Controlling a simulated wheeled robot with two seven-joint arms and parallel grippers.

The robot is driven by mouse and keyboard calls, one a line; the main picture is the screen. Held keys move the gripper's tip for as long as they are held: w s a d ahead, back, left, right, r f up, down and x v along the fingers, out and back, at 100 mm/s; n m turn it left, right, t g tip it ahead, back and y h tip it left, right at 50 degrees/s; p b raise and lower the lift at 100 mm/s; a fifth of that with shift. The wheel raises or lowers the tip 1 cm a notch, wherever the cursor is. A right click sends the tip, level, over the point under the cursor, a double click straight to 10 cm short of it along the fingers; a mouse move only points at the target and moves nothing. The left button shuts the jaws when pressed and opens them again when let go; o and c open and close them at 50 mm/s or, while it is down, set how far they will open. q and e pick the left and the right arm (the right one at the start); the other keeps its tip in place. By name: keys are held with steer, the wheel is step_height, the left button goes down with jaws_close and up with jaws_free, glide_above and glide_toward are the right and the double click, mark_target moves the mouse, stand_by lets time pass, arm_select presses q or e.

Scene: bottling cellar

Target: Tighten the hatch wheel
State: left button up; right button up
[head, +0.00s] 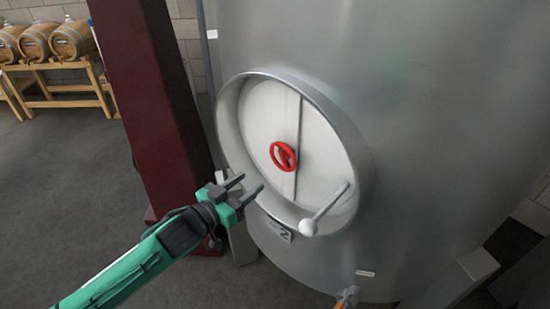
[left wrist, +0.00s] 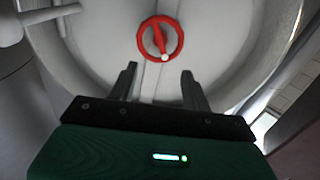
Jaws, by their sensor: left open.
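The red hatch wheel (head: 284,156) sits at the middle of the round pale hatch door (head: 258,122) on a steel tank. It also shows in the left wrist view (left wrist: 160,38), with a single crossbar and a small light knob on its rim. My left gripper (head: 250,186) is open and empty, below and to the left of the wheel in the head view and apart from it. In the left wrist view my two fingers (left wrist: 160,85) point toward the wheel, with a gap between them and it. My right gripper is in neither view.
A lever handle with a white ball (head: 308,227) sticks out at the hatch's lower right. A deep steel collar (head: 350,135) rings the door. A dark red post (head: 150,90) stands left of the tank. Barrels (head: 72,40) rest on a wooden rack behind. The floor at left is clear.

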mark_target(281, 158)
arm_select(q)
steer(key=p+x, duration=0.1)
steer(key=x, duration=1.1)
steer(key=shift+w+d+p, duration=0.2)
steer(key=shift+w+p, duration=0.1)
steer(key=shift+p, duration=0.1)
steer(key=shift+w+d, duration=0.25)
steer(key=shift+w, duration=0.05)
steer(key=shift+f, duration=0.1)
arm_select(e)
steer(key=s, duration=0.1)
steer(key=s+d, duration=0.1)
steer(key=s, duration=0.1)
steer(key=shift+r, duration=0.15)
